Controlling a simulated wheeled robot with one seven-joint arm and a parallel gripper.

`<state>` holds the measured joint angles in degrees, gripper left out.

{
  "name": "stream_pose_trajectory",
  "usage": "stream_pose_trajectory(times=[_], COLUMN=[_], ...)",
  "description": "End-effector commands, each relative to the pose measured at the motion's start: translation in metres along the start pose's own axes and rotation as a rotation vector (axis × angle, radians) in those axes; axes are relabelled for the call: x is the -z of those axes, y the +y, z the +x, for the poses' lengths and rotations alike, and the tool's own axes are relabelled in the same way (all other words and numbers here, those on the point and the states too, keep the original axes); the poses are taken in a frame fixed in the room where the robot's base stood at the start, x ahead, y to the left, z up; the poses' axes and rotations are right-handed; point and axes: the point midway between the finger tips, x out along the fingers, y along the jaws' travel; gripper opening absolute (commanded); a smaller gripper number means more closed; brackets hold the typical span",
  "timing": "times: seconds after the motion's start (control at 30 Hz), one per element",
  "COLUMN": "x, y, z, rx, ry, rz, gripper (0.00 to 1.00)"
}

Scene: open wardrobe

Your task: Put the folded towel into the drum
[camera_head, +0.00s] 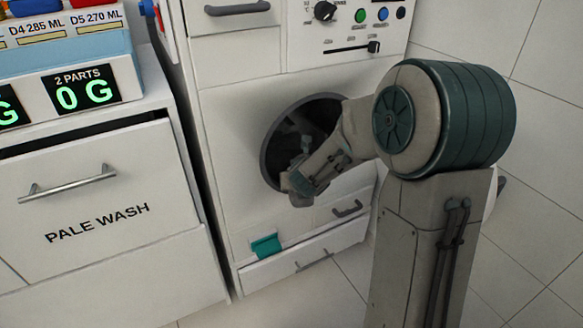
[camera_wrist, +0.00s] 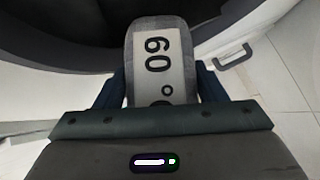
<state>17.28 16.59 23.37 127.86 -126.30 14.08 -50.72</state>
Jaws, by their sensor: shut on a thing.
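The folded towel (camera_wrist: 135,35) is grey with a white label reading 60 and a degree sign. In the wrist view it sits between the two fingers of my gripper (camera_wrist: 161,85), which is shut on it, and its far end sticks out past the fingers. In the head view my gripper (camera_head: 301,180) is at the lower front of the round drum opening (camera_head: 268,150); I cannot clearly make out the towel there. The dark drum opening also fills the top of the wrist view (camera_wrist: 60,50), just beyond the towel. My forearm hides part of the opening's right side.
Below the opening are a small handle (camera_head: 347,209), a teal piece (camera_head: 266,245) and a low drawer (camera_head: 300,257) standing slightly out. A cabinet marked PALE WASH (camera_head: 100,200) with a scale display (camera_head: 83,92) on top stands left. Tiled floor lies right.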

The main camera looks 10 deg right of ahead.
Motion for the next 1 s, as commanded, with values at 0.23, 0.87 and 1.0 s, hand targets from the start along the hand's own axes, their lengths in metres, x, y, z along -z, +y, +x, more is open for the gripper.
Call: stream_pose_trajectory(times=[0.23, 0.87, 1.0], x=[-0.023, -0.118, -0.126], y=[-0.004, -0.002, -0.003], z=[0.022, 0.113, 0.124], rx=[0.003, 0.002, 0.002], ry=[0.000, 0.000, -0.001], rz=[0.006, 0.001, 0.001], gripper=[0.38, 0.38, 0.38])
